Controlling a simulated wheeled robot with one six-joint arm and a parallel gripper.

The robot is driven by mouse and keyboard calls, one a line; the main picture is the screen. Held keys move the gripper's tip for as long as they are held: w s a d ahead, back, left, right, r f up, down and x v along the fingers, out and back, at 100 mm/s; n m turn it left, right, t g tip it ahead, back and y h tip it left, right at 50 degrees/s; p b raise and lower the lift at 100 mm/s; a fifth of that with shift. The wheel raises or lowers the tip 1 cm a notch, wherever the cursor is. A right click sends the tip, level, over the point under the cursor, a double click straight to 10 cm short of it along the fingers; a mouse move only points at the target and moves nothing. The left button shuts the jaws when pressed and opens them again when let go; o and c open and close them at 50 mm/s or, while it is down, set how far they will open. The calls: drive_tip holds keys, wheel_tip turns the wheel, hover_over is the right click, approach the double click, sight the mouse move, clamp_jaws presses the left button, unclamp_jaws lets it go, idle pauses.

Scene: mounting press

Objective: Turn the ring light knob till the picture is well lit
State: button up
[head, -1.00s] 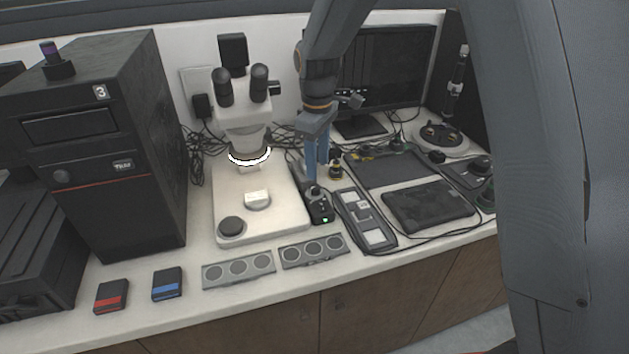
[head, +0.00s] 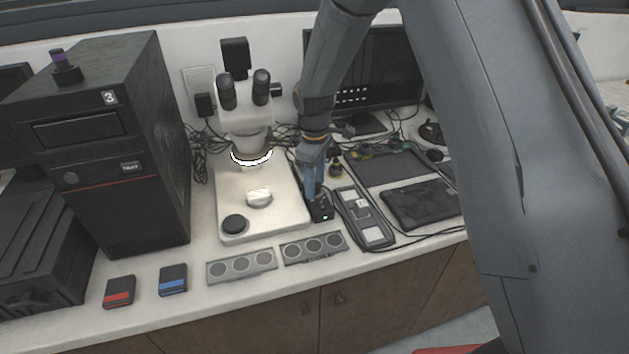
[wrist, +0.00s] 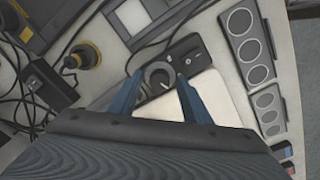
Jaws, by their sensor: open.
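The ring light (head: 252,157) glows white under the microscope head (head: 243,112). Its small black control box (head: 321,213) stands just right of the microscope base. In the wrist view the box (wrist: 186,56) carries a round dark knob (wrist: 160,77) with a pale pointer mark. My gripper (wrist: 160,75) is open, with one blue finger on either side of the knob; I cannot tell whether they touch it. In the head view my gripper (head: 314,194) is down at the box and hides the knob. The monitor (head: 385,72) is dark, with small white marks, partly behind my arm.
A flat grey device (head: 363,215) lies close to the right of the control box. Two grey strips with round pads (head: 313,247) lie in front. A black tablet (head: 420,203) and loose cables lie further right. A tall black tower (head: 110,150) stands left.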

drive_tip(key=shift+c, duration=0.2)
drive_tip(key=c, duration=1)
drive_tip(key=shift+m, duration=0.3)
drive_tip(key=m+b, duration=0.1)
drive_tip(key=m, duration=1)
drive_tip(key=shift+b, duration=0.4)
drive_tip(key=o, duration=1)
